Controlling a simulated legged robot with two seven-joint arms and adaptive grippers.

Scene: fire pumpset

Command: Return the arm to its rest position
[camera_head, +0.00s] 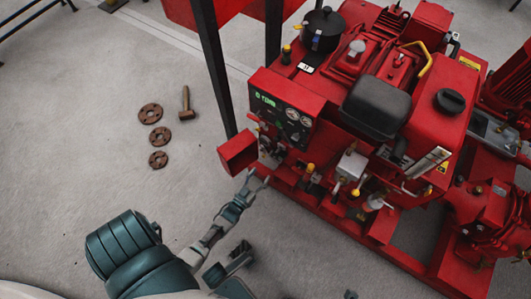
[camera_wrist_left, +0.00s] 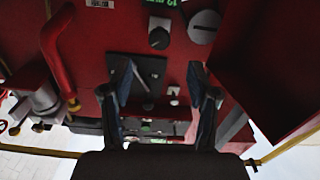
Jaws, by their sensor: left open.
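My left gripper (camera_head: 256,182) is open, with its arm coming in from the lower left in the head view. It is beside the red pumpset (camera_head: 433,128), just below its control panel (camera_head: 290,118). In the left wrist view the two fingers of the left gripper (camera_wrist_left: 158,82) are spread apart. Between and beyond them is a dark plate with a small lever (camera_wrist_left: 150,72) on the red panel. Nothing shows held between the fingers. I cannot tell from these views whether a finger touches the panel.
A red box (camera_head: 238,152) and dark upright posts (camera_head: 212,60) stand close to the left gripper. A black knob (camera_wrist_left: 159,38) and a red handle (camera_wrist_left: 60,55) are near it.

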